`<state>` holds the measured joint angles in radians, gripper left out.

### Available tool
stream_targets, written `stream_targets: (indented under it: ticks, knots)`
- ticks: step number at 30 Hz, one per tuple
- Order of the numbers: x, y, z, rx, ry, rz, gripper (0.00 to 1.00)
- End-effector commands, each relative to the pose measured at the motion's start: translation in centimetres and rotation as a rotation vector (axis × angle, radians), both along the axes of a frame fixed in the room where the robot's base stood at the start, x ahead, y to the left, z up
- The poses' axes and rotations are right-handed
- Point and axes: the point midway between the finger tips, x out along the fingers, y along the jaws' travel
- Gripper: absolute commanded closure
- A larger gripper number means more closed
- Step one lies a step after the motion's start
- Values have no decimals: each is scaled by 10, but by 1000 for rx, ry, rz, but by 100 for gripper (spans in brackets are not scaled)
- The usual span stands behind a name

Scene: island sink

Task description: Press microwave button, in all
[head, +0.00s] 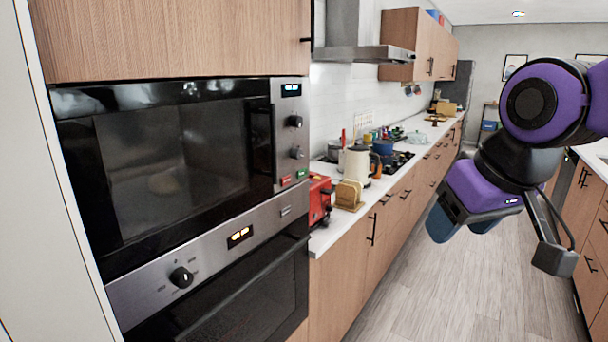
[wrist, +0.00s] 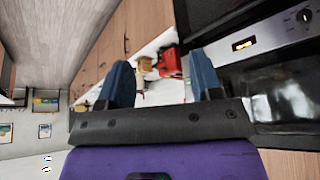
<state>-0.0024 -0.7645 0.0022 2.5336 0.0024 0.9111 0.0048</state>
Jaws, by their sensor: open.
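The built-in microwave (head: 180,165) is at the left in the head view, with a dark glass door that looks shut. Its control strip on the right has a small display, two dark knobs, a red button (head: 286,180) and a green button (head: 302,174). My gripper (head: 457,225) hangs over the aisle at the right, well apart from the microwave. In the wrist view my gripper (wrist: 165,82) shows two blue fingers spread apart with nothing between them. The microwave buttons cannot be made out in the wrist view.
An oven (head: 245,295) with a knob and display sits below the microwave. A red toaster (head: 319,200), a wooden block (head: 349,195) and a cream kettle (head: 357,165) stand on the counter to its right. The aisle floor (head: 410,290) is clear.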

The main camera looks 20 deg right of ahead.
Motion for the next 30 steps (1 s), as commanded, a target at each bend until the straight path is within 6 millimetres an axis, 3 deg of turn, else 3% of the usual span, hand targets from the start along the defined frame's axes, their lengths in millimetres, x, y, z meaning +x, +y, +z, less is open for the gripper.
stream_targets:
  ticks: [1,6,8,30]
  knots:
    - [0,0,0,0,0,0,52]
    - [0,0,0,0,0,0,91]
    - [0,0,0,0,0,0,100]
    - [0,0,0,0,0,0,100]
